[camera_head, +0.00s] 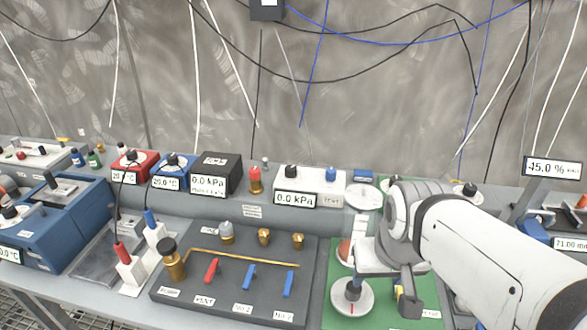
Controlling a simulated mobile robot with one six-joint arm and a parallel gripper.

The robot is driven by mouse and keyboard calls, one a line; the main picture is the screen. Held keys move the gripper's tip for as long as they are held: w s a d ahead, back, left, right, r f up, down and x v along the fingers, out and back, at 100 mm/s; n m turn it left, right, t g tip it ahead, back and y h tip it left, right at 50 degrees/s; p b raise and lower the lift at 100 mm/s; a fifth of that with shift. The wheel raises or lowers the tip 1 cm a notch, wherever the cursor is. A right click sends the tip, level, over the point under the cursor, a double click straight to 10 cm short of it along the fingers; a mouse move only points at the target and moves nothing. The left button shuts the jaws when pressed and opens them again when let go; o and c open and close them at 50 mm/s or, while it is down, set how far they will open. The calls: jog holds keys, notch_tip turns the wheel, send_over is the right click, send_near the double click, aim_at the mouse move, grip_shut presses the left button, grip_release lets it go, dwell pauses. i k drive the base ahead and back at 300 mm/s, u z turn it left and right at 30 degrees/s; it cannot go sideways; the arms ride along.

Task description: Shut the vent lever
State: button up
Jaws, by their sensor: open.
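The vent lever (211,270) is the red lever on the dark grey valve panel (190,311), above a small label that seems to read VENT. It stands up from the panel and leans slightly right at its top. My gripper (380,289) is at the end of the white arm on the right, over the green board, well to the right of the lever and apart from it. Its jaws are open, with nothing seen between them; the arm partly hides them. Nothing covers the red lever.
Two blue levers (249,274) (288,284) stand right of the red one. A round grey disc with a black knob (352,297) is beside my gripper. Gauges reading 0.0 kPa (295,199) stand behind.

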aim_at(215, 267)
jog(key=z, duration=0.45)
jog(key=k, duration=1.35)
jog(key=u, duration=0.7)
jog(key=i, duration=1)
jog(key=u, duration=0.05)
